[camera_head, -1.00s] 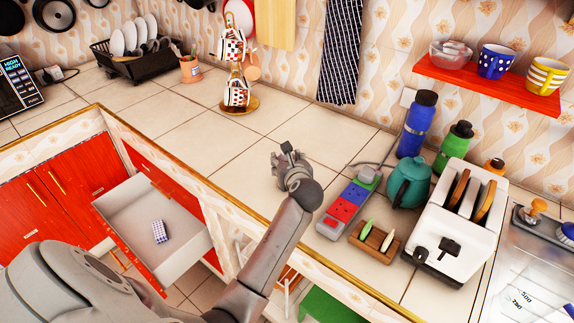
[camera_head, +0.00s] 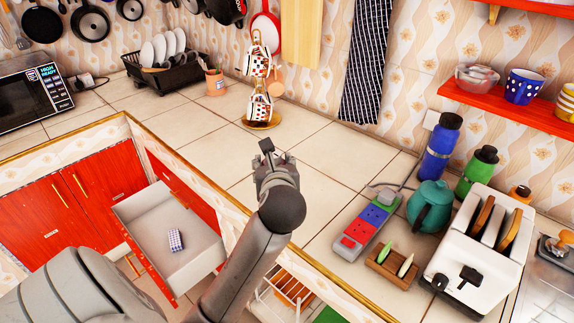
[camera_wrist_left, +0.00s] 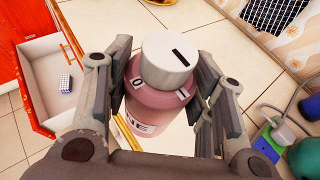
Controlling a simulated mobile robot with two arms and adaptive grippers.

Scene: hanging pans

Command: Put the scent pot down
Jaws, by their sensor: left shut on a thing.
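The scent pot (camera_wrist_left: 153,88) is a pink jar with lettering and a pale grey lid with a dark slot, in the middle of the left wrist view. My left gripper (camera_wrist_left: 165,95) has its fingers shut on both sides of the pot. In the head view my left gripper (camera_head: 273,165) is over the front part of the tiled counter (camera_head: 340,150), left of the power strip. There its own wrist hides the pot, and I cannot tell the height above the counter. My right gripper is not in view.
A power strip (camera_head: 363,228), wooden holder (camera_head: 391,263), teal teapot (camera_head: 430,207) and white toaster (camera_head: 478,245) stand to the right. A cup stand (camera_head: 260,105) is behind. An open drawer (camera_head: 172,238) juts out at left. The tiles between gripper and wall are clear.

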